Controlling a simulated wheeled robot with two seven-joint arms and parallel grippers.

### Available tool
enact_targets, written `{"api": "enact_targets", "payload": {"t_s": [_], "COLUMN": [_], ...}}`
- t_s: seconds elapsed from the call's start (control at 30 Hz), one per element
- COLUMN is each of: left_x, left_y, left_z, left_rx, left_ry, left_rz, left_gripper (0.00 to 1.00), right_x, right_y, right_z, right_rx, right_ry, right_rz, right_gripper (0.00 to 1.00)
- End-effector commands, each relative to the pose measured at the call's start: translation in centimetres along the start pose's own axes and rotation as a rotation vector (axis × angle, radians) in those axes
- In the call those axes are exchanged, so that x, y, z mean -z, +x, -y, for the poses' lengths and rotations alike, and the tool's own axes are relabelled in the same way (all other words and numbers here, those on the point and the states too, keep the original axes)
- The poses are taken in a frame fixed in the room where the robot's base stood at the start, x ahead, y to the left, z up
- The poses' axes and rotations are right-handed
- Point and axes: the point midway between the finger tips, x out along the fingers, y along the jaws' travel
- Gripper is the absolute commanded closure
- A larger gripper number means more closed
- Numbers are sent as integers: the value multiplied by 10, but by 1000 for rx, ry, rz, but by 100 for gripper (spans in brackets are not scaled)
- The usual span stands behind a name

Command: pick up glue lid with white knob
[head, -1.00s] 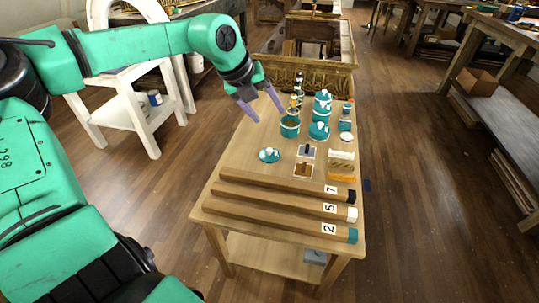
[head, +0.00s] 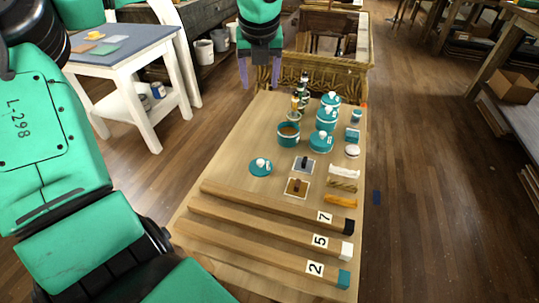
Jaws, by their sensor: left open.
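The teal glue lid with its white knob (head: 260,167) lies flat on the left part of the wooden table (head: 227,165), in front of an open teal pot (head: 288,135) with brownish contents. My left gripper (head: 260,75) is open and empty. It points down near the table's far left corner, beyond the lid and apart from it. Two other teal containers with white knobs on top, a lower one (head: 321,142) and a taller one (head: 326,118), stand to the right of the open pot. My right gripper is not in the head view.
Three wooden bars marked 7 (head: 270,206), 5 (head: 255,225) and 2 (head: 250,248) lie across the near part of the table. Small dark bottles (head: 301,92) stand at the far edge.

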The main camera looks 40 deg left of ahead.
Motion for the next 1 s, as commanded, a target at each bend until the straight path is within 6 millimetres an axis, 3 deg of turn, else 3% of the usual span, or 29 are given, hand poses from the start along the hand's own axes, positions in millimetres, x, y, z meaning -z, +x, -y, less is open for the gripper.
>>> {"api": "enact_targets", "payload": {"t_s": [0.03,0.3,0.53,0.67,0.77,0.9,1.0], "left_x": [4,21,42,60,72,77,77], "left_y": [11,50,102,146,174,186,196], "left_z": [0,0,0,0,0,0,0], "left_rx": [1,1,1,1,1,2,1], "left_ry": [0,0,0,0,0,0,0], "left_rz": [0,0,-1,-1,0,0,-2], "left_gripper": [32,32,32,32,32,32,32], "right_x": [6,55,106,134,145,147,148], "right_y": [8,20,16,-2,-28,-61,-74], "right_z": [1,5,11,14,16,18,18], "right_rx": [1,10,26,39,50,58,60], "right_ry": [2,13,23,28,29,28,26], "right_rz": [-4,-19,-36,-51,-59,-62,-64], "right_gripper": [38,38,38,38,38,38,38]}}
